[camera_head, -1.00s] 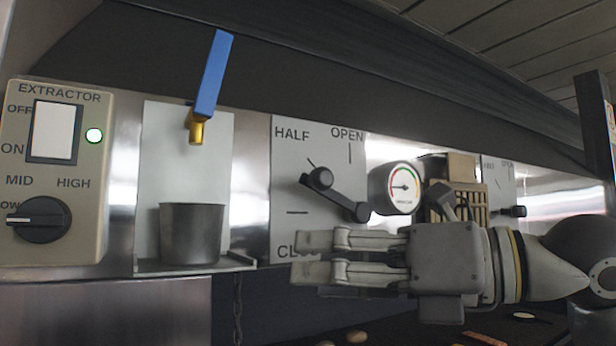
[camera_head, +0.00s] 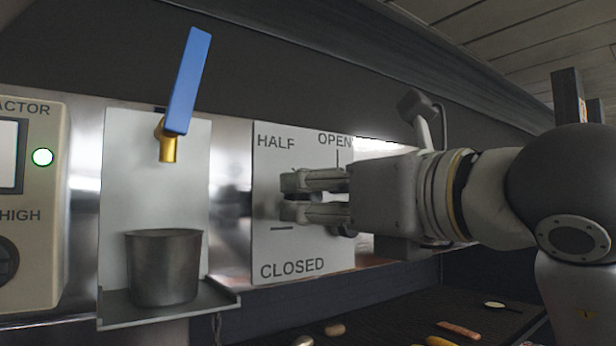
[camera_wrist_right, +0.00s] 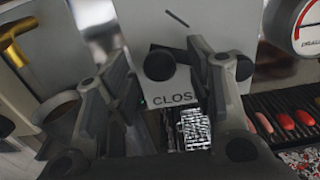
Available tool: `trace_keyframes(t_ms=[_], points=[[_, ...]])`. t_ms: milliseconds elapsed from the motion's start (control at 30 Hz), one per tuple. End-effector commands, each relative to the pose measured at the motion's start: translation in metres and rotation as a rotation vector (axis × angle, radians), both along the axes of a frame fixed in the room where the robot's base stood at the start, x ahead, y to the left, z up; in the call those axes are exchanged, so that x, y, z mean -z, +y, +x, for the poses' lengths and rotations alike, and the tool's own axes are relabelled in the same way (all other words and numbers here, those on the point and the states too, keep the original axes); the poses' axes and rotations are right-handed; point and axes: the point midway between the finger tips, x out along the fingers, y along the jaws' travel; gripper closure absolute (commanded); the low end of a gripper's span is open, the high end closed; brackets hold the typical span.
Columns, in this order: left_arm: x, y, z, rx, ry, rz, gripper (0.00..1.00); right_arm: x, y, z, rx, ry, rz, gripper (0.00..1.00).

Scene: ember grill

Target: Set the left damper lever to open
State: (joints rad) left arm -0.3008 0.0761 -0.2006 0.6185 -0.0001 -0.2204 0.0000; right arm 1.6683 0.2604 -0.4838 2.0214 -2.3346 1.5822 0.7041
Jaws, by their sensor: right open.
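The left damper plate (camera_head: 278,248) is a pale panel marked HALF, OPEN and CLOSED, and it also shows in the wrist view (camera_wrist_right: 220,25). My right gripper (camera_head: 284,196) lies across the plate from the right, its fingers apart around the height of the lever. In the head view it hides nearly all of the dark lever. In the wrist view a round dark lever knob (camera_wrist_right: 158,66) shows between the open fingers of my gripper (camera_wrist_right: 158,80). Contact and the lever's exact angle cannot be told. My left gripper is out of view.
A blue-handled brass tap (camera_head: 185,85) hangs above a metal cup (camera_head: 163,268) on a small shelf, left of the plate. The extractor panel (camera_head: 45,230) is at far left. The wrist view shows a gauge (camera_wrist_right: 300,30) and sausages (camera_wrist_right: 284,118) at right.

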Motion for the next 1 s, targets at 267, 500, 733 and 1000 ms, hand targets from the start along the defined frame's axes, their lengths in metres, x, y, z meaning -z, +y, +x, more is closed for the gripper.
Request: trace_keyframes(t_ms=[267, 500, 733, 1000], points=[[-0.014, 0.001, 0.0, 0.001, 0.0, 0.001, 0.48, 0.0, 0.015, 0.021, -0.001, 0.001, -0.001, 0.51], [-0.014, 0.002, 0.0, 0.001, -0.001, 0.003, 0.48, 0.001, 0.016, 0.022, -0.001, 0.0, 0.0, 0.51], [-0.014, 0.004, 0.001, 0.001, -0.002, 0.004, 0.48, 0.0, 0.016, 0.022, -0.001, 0.0, 0.0, 0.75], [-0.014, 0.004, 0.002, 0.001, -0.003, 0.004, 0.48, 0.0, 0.016, 0.022, 0.0, 0.0, 0.0, 1.0]])
